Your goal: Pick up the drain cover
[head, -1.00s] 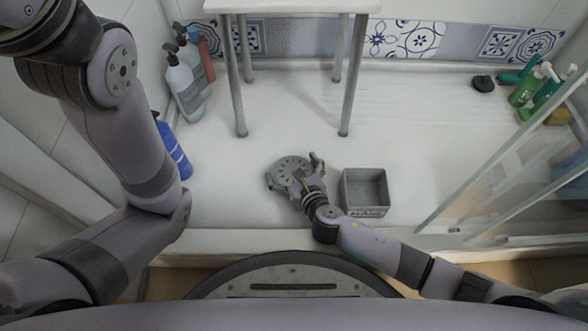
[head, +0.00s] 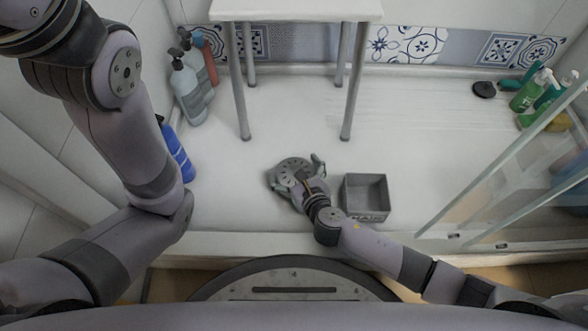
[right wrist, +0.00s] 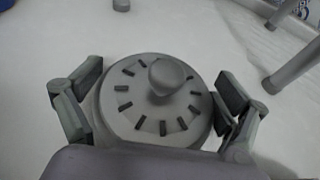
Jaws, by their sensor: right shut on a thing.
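The drain cover (head: 289,166) is a round grey disc with dark radial slots and a rounded knob in the middle. It is low over the white shower floor; I cannot tell whether it still touches it. My right gripper (head: 296,173) is shut on the cover, with one finger on each side of its rim. The right wrist view shows the cover (right wrist: 135,110) between the two fingers of the right gripper (right wrist: 161,88). My left arm shows at the left of the head view, but its gripper is out of the picture.
A grey open box (head: 367,217) stands just right of my right gripper. A white stool (head: 295,9) stands behind. Bottles (head: 187,92) and a blue bottle (head: 176,153) line the left wall. Green bottles (head: 530,92) and a glass panel (head: 500,165) are at right.

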